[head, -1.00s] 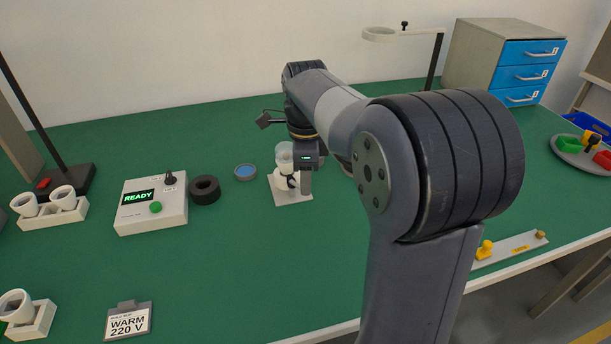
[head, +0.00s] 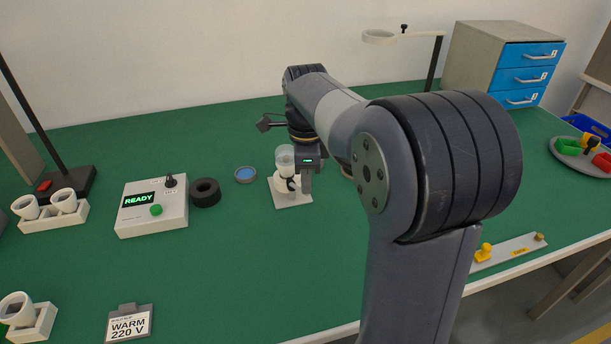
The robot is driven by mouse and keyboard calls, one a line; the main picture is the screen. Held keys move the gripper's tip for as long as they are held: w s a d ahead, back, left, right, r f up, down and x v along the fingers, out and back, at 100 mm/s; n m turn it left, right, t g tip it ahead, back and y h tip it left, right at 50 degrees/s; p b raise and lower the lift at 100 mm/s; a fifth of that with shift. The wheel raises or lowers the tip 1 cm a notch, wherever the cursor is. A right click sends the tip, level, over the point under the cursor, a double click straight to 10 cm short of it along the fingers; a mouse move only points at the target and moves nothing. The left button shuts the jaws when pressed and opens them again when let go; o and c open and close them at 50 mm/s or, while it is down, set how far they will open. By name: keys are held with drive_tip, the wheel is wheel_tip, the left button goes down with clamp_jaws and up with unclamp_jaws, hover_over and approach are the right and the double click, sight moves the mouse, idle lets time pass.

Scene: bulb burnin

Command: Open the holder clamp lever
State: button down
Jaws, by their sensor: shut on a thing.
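The holder (head: 292,200) is a small white stand with a square base plate on the green bench, in the middle of the head view. A clear, whitish cup-like part (head: 285,157) stands upright on top of it. My gripper (head: 299,186) points down at the right side of the holder. It is shut on a small dark part there, which looks like the clamp lever (head: 291,184). The fingers and wrist hide much of this part, so its exact angle is hard to tell.
A WARM 220 V sign (head: 129,326) is at the front. Bench between holder and sign is clear. Blue drawers (head: 527,76) stand at back right.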

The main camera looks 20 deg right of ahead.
drive_tip(key=n+p, duration=0.1)
drive_tip(key=p, duration=0.1)
drive_tip(key=n+p, duration=0.1)
drive_tip(key=shift+w+d+r+n, duration=0.25)
drive_tip(key=shift+d+n, duration=0.05)
drive_tip(key=shift+d, duration=0.05)
drive_tip(key=n+p, duration=0.1)
drive_tip(key=w+n+p, duration=0.1)
drive_tip(key=n+p, duration=0.1)
drive_tip(key=shift+d+n, duration=0.3)
drive_tip(key=shift+d, duration=0.1)
drive_tip(key=n+p, duration=0.1)
drive_tip(key=w+n+p, duration=0.1)
drive_tip(key=n, duration=0.1)
drive_tip(key=shift+w+d+f, duration=0.15)
drive_tip(key=shift+d, duration=0.05)
drive_tip(key=shift+w+f+n+p, duration=0.1)
drive_tip(key=shift+w+n+p, duration=0.3)
drive_tip(key=shift+n+p, duration=0.6)
drive_tip(key=shift+n, duration=0.3)
drive_tip(key=c, duration=1.3)
unclamp_jaws()
